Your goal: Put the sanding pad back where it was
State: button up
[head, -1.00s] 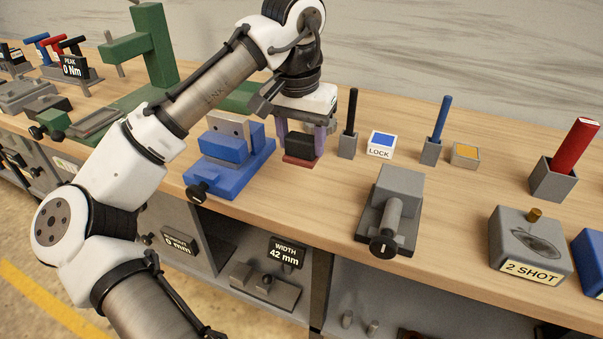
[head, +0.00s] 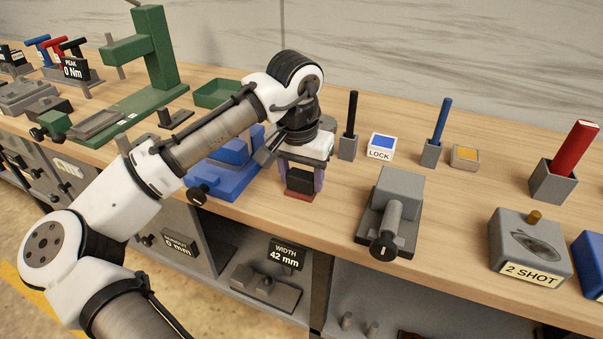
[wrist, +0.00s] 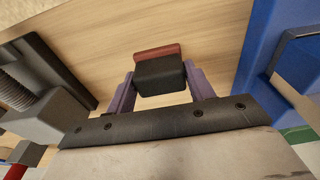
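The sanding pad, a black block with a dark red base (head: 299,194), is between the purple fingers of my gripper (head: 301,181). The gripper is shut on it, with one finger at each side of the black block. In the wrist view the pad (wrist: 160,76) sits between the fingertips (wrist: 161,88), red side outward, with bare wood beyond it. The pad is over the front part of the bench, between the blue vise and the grey vise. I cannot tell whether its base touches the wood.
A blue vise (head: 214,176) stands close on the left, a grey vise (head: 395,199) on the right. Behind are a black-handled tool in a holder (head: 348,146) and a LOCK box (head: 380,148). A green tray (head: 222,94) lies further back. Bare bench (head: 345,190) lies right of the pad.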

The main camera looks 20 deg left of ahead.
aim_at(299, 194)
jog(key=o, duration=0.3)
jog(key=shift+o, duration=0.2)
notch_tip(299, 194, up, 12)
jog(key=s, duration=0.1)
jog(key=shift+s, duration=0.25)
